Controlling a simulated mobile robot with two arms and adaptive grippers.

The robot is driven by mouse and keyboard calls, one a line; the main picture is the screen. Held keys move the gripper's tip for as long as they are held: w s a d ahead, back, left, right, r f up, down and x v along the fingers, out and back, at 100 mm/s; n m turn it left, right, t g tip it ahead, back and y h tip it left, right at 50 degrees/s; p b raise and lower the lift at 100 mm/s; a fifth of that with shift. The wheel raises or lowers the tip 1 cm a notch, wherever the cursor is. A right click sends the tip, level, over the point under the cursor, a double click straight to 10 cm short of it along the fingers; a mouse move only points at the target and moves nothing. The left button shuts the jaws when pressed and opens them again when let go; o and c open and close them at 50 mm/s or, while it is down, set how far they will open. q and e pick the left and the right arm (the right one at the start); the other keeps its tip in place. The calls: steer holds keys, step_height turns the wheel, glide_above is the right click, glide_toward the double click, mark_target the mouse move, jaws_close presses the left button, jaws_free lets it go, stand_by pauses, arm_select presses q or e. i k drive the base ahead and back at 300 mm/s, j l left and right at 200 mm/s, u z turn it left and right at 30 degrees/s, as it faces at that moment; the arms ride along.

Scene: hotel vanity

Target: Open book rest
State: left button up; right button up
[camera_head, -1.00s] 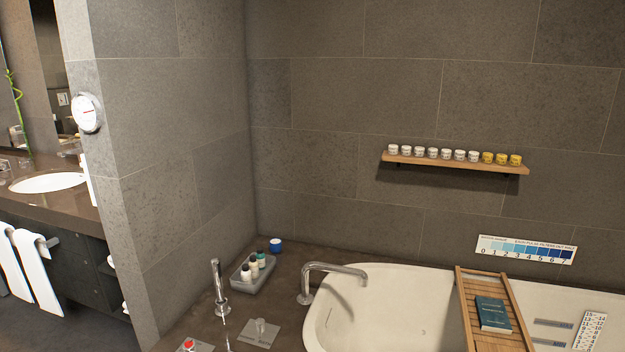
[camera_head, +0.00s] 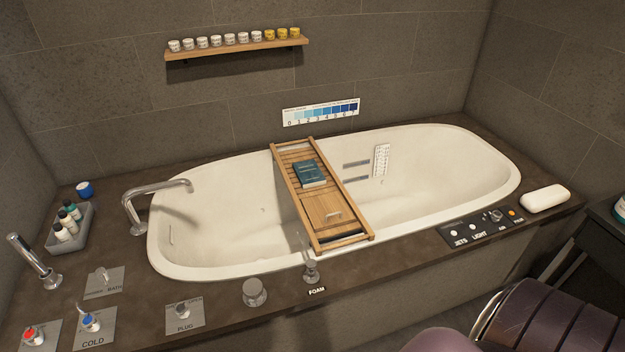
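A slatted wooden bath caddy (camera_head: 286,158) lies across the white bathtub (camera_head: 440,199), resting on both rims. A dark teal book (camera_head: 311,174) lies flat and closed on the caddy's middle. Nearer the front, a flat wooden panel with a small metal handle (camera_head: 324,211) lies level with the caddy; it looks like the book rest, folded down. Neither of my grippers shows in the head view.
The dark deck carries a tall curved spout (camera_head: 150,198), a hand shower (camera_head: 34,258), a bottle tray (camera_head: 70,230) and several knobs at the front. A control panel (camera_head: 484,229) and a white pillow (camera_head: 545,199) are at right. A purple chair (camera_head: 560,318) stands lower right.

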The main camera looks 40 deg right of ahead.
mark_target(326, 210)
steer(key=z, duration=1.25)
